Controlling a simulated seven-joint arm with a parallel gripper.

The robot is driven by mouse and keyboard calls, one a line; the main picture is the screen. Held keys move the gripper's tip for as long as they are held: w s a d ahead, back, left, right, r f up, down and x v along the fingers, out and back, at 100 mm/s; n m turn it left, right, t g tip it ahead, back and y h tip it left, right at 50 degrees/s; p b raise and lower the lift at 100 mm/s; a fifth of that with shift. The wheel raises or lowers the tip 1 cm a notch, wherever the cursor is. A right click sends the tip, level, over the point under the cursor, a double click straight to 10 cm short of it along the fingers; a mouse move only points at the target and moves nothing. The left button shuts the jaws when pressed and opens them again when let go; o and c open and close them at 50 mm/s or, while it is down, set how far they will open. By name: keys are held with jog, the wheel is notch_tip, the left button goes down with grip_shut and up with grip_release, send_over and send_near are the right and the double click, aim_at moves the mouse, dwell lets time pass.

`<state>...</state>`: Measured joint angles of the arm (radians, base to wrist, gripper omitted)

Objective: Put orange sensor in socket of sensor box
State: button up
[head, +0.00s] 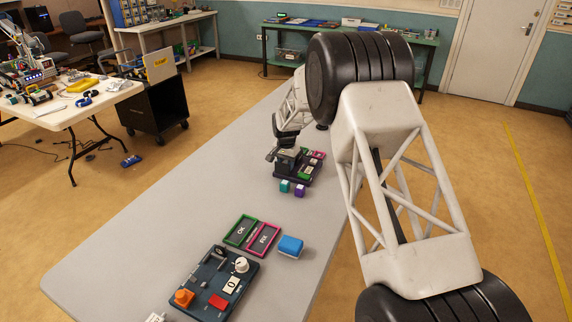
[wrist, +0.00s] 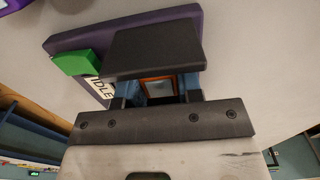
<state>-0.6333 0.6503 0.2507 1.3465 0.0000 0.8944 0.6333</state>
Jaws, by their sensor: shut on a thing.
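My gripper (head: 287,152) is low over a dark box with a purple base (head: 302,175), which I take to be the sensor box, at the middle of the table. In the wrist view the purple base (wrist: 58,45) carries a green block (wrist: 75,63) and an "IDLE" label (wrist: 100,88). The gripper is shut on an orange-rimmed thing with a grey face (wrist: 158,88), apparently the orange sensor, between blue parts. A dark plate covers much of it. The socket is hidden, and I cannot tell whether the sensor touches the box.
Nearer are "OK" (head: 240,231) and "FIX" (head: 263,238) trays, a blue block (head: 290,246) and a dark control panel (head: 205,268) with an orange part (head: 184,297). The table's left side is clear.

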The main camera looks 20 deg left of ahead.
jog(key=o, duration=1.4)
jog(key=shift+r, duration=0.25)
jog(key=shift+r, duration=3.8)
